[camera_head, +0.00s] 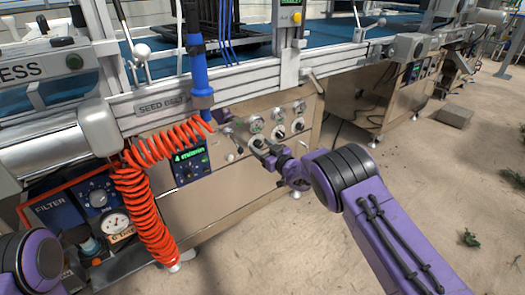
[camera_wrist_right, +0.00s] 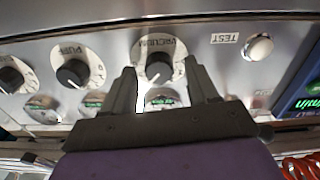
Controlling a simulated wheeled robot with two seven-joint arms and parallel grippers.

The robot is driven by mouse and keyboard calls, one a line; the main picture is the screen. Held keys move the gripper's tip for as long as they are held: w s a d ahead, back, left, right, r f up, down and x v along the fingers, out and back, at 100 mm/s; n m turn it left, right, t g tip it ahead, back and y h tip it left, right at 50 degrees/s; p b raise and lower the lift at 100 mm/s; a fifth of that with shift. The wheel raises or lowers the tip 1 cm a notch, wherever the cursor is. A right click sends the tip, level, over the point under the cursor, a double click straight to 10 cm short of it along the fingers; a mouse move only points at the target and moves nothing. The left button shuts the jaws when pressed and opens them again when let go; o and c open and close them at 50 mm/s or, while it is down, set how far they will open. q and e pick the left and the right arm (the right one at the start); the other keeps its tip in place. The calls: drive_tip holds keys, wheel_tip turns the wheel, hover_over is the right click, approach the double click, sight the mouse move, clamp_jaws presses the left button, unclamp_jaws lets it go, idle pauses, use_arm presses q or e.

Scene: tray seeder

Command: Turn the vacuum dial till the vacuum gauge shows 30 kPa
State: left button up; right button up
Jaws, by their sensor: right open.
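The vacuum dial (camera_wrist_right: 157,68) is a white-rimmed dial with a black knob, labelled VACUUM, on the silver panel. In the right wrist view it lies between the two open fingers of my right gripper (camera_wrist_right: 163,80); I cannot tell whether they touch it. The vacuum gauge (camera_wrist_right: 161,98) shows green beside the dial, partly behind the fingers, and its reading is not legible. In the head view my right gripper (camera_head: 263,152) is at the panel, in front of the leftmost dial (camera_head: 258,141), with a round gauge (camera_head: 256,123) above it. My left gripper is not in view.
The PUFF dial (camera_wrist_right: 73,73) and another dial (camera_wrist_right: 12,78) sit on one side, the TEST button (camera_wrist_right: 258,47) on the other. A coiled orange hose (camera_head: 145,195) hangs left of a small display (camera_head: 190,162). The floor at right is mostly clear.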

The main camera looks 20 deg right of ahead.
drive_tip(key=c, duration=1)
drive_tip(key=n, duration=0.4)
drive_tip(key=shift+c, duration=0.2)
drive_tip(key=o, duration=1)
drive_tip(key=shift+o, duration=0.2)
drive_tip(key=shift+s, duration=0.1)
drive_tip(key=p+v, duration=0.3)
drive_tip(key=v, duration=0.7)
drive_tip(key=shift+s, duration=0.2)
